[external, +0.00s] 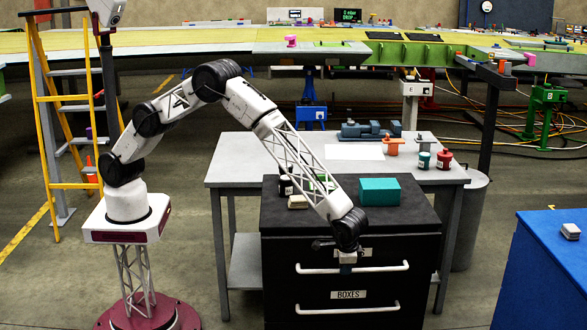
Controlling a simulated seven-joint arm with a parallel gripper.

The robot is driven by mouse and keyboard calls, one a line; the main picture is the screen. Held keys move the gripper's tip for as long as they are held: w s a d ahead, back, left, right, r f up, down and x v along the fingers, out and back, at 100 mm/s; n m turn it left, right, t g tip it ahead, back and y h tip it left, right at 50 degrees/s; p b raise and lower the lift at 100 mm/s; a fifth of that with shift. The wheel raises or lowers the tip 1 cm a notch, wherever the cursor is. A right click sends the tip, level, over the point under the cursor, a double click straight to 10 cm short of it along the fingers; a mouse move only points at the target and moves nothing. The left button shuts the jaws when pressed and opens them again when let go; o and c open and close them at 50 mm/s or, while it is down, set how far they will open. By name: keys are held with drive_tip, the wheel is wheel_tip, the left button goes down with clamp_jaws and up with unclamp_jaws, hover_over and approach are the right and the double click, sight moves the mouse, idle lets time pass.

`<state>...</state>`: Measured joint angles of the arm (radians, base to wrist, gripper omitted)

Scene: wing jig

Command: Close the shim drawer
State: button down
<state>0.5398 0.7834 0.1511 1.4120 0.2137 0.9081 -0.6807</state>
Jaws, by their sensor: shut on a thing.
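The dark drawer cabinet (285,250) stands in front of the grey table, with two drawers showing. The upper drawer has a long white bar handle (390,267), and its label is mostly hidden behind my gripper. The lower drawer's label (348,294) reads BOXES. My gripper (347,268) points down at the middle of the upper handle and is shut on it. The fingertips are small and partly merge with the handle in the picture. The upper drawer's front looks about in line with the lower one; I cannot tell whether a small gap is left.
A teal box (380,191) and several small items lie on the cabinet top. The grey table (235,165) behind holds a blue vice-like tool (365,131), an orange part and red and green cans. A blue bench (545,275) stands at right. Floor between is clear.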

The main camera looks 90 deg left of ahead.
drive_tip(key=shift+a, duration=1.9)
drive_tip(key=c, duration=1.1)
unclamp_jaws()
drive_tip(key=shift+a, duration=0.1)
drive_tip(key=shift+r, duration=0.1)
wheel_tip(320, 180, up, 8)
drive_tip(key=d, duration=0.1)
drive_tip(key=shift+d+f, duration=0.25)
drive_tip(key=shift+d, duration=0.05)
